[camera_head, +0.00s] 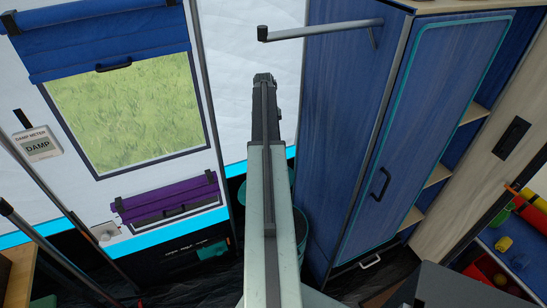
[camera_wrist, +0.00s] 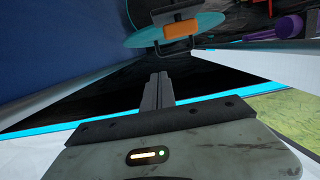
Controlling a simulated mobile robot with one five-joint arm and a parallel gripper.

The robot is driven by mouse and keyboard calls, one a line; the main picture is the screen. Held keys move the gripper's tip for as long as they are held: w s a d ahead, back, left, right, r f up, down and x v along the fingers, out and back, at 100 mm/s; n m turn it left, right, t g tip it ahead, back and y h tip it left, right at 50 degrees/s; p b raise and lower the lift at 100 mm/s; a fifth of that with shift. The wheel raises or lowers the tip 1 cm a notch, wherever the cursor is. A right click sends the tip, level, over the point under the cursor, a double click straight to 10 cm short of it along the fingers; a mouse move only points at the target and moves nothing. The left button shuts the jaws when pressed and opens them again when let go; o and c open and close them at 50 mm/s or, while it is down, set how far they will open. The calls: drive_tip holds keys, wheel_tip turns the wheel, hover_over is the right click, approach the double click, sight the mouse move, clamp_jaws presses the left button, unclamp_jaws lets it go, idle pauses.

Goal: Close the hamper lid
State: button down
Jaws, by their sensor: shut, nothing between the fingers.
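A round teal-rimmed bin, which looks like the hamper (camera_head: 301,222), stands on the floor between the tent wall and the blue cabinet. My arm hides its middle in the head view. In the wrist view a teal disc, probably its lid (camera_wrist: 213,23), shows at the top with an orange block (camera_wrist: 180,30) and a dark bar on it. I cannot tell how far the lid is open. My gripper (camera_head: 263,79) is shut and empty, reaching up along the tent wall above the bin. Its fingers show in the wrist view (camera_wrist: 158,78), apart from the disc.
A window (camera_head: 130,110) and purple roll (camera_head: 165,197) are on the left wall. Shelves with colored items (camera_head: 510,240) stand far right.

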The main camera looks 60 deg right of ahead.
drive_tip(key=s+a+f+b, duration=0.1)
drive_tip(key=f+b, duration=0.2)
drive_tip(key=s+a+f+b, duration=0.1)
drive_tip(key=s+f+b, duration=0.1)
drive_tip(key=f+b, duration=0.1)
drive_tip(key=s+a+f+b, duration=0.1)
drive_tip(key=f+b, duration=0.2)
drive_tip(key=f, duration=0.1)
drive_tip(key=shift+s+a+b, duration=0.15)
drive_tip(key=shift+s+b, duration=0.05)
drive_tip(key=shift+b, duration=0.15)
